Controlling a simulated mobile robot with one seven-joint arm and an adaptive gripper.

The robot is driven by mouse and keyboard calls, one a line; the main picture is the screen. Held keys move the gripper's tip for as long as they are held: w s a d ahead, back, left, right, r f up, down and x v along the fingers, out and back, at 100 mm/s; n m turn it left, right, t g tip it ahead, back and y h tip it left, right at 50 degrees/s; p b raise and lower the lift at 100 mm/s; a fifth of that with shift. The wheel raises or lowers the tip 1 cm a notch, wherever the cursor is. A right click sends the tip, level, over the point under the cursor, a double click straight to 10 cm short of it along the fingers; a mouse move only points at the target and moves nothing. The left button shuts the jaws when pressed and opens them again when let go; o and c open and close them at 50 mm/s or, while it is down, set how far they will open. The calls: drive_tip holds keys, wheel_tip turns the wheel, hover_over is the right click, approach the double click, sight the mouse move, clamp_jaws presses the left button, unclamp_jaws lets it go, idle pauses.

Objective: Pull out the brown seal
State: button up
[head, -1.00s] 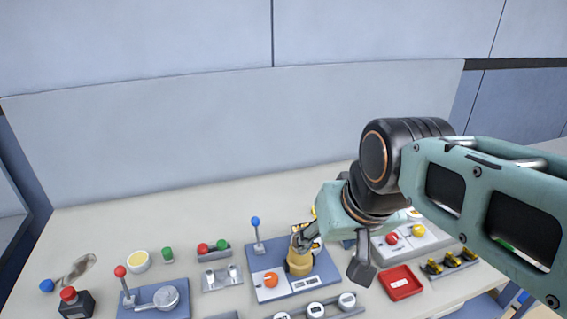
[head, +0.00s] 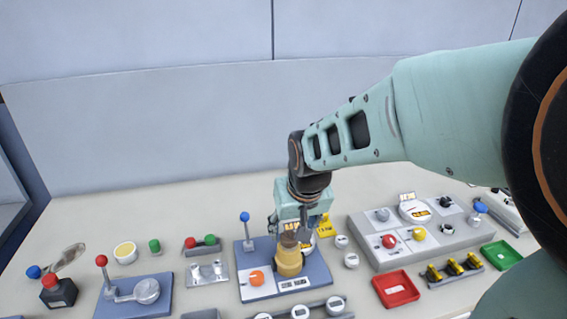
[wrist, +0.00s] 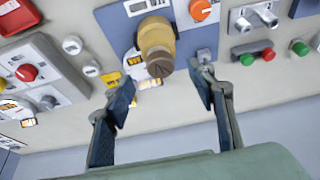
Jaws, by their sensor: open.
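The brown seal (head: 289,241) sits as a dark cap on top of a yellow cylinder (head: 289,263) on a blue panel. In the wrist view the brown seal (wrist: 160,64) faces the camera at top centre, with the yellow cylinder (wrist: 155,32) behind it. My gripper (head: 291,225) is just above and behind the seal in the head view. In the wrist view its two fingers (wrist: 162,82) are spread wide, one on each side of the seal. They appear apart from it, and nothing is held.
The blue panel (head: 318,271) also carries an orange knob (head: 256,278) and a blue-topped lever (head: 245,217) close left of the gripper. A grey console (head: 376,250) with red and yellow knobs and a red tray (head: 396,288) stand to the right. The back of the bench is clear.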

sight(290, 238)
drive_tip(key=b+x, duration=0.1)
drive_tip(key=x, duration=0.5)
drive_tip(key=shift+w+f, duration=0.2)
drive_tip(key=shift+f, duration=0.15)
drive_tip(key=shift+c, duration=0.2)
drive_tip(key=c, duration=1)
drive_tip(key=o, duration=0.4)
drive_tip(key=c, duration=0.3)
drive_tip(key=shift+c, duration=0.2)
drive_tip(key=shift+r, duration=0.4)
drive_tip(key=shift+r+p, duration=2)
drive_tip(key=shift+r, duration=0.15)
